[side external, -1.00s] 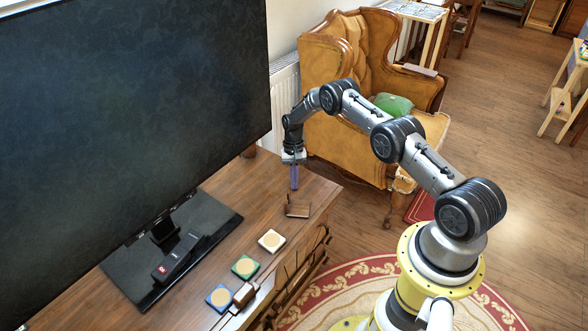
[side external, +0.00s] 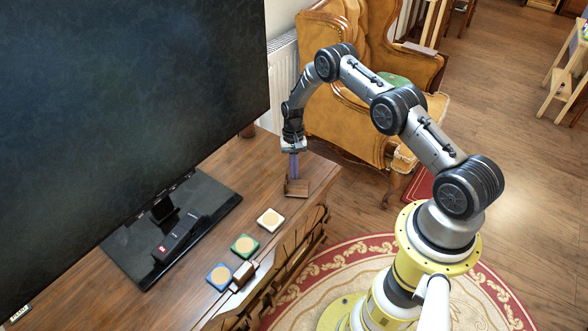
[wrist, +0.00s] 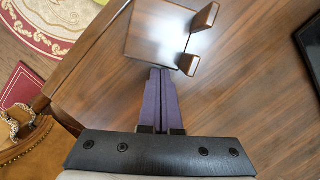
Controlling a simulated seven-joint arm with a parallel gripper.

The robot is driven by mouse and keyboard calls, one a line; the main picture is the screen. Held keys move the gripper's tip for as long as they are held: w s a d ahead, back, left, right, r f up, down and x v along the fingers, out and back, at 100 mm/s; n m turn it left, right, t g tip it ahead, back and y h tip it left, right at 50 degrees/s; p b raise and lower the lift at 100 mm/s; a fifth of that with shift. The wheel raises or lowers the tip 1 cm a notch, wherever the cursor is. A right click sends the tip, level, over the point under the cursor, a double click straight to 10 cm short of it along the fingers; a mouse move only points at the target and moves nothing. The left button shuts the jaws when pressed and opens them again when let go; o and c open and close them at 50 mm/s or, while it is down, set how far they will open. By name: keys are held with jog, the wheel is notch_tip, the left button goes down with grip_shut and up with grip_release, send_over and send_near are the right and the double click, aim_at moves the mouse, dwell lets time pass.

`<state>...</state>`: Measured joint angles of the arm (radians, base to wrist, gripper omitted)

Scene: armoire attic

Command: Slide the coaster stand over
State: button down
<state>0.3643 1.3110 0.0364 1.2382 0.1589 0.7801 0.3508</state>
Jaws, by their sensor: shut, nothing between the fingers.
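The coaster stand (side external: 298,188) is a small dark brown wooden plate with upright pieces, near the far right end of the wooden cabinet top. In the wrist view its flat plate (wrist: 157,32) and two small upright posts show just beyond my fingers. My gripper (side external: 293,178) points down at the stand, its purple fingers pressed together with nothing held. In the wrist view the fingertips (wrist: 161,72) are right at the stand's near edge, close to one post. I cannot tell whether they touch it.
White (side external: 270,219), green (side external: 245,245) and blue (side external: 219,276) coasters lie in a row along the cabinet's front side. A small brown block (side external: 244,272) is beside the blue one. The television base (side external: 205,205) with a black remote (side external: 178,238) stands behind. An armchair (side external: 345,120) is beyond the cabinet end.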

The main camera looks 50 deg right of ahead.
jog(key=shift+s+a, duration=0.55)
